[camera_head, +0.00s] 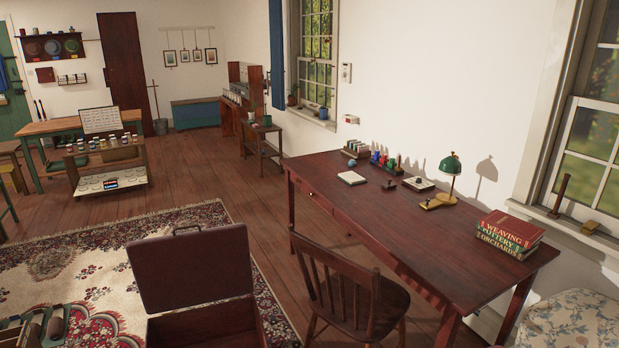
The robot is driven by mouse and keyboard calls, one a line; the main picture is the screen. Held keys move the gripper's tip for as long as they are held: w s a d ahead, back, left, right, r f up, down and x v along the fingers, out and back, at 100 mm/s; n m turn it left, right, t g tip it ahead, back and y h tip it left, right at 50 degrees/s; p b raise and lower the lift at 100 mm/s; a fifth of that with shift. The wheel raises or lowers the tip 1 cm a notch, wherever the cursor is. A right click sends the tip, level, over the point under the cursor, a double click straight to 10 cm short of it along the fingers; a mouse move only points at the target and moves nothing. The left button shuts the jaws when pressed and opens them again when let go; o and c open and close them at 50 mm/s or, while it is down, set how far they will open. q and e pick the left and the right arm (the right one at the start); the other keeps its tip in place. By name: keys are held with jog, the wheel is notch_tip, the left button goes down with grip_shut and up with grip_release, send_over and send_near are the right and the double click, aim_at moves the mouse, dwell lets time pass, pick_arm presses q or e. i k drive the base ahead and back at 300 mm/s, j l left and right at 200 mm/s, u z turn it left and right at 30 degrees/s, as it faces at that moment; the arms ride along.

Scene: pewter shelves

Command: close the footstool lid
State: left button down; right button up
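A dark reddish-brown box stands open at the bottom of the head view, and I take it to be the footstool (190,330). Its lid (190,270) stands raised, nearly upright, with a small handle or loop on its top edge. The lower part of the box is cut off by the bottom of the picture, so its inside shows only in part. Neither of my grippers is in view.
A patterned rug (70,250) lies around the box. A wooden chair (350,290) stands to its right, by a long desk (410,225) with books (510,232). A crate of rolled items (40,328) is at lower left. A floral cushioned seat (570,322) is at lower right.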

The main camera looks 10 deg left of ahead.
aim_at(174, 272)
jog(key=i+j, duration=0.15)
jog(key=j, duration=0.25)
jog(key=i+j+z, duration=0.15)
jog(key=j, duration=0.25)
jog(key=i+j, duration=0.1)
jog(key=j, duration=0.3)
jog(key=i+j+z, duration=0.1)
jog(key=j, duration=0.35)
jog(key=i+j+z, duration=0.1)
jog(key=j, duration=1.1)
jog(key=i, duration=0.05)
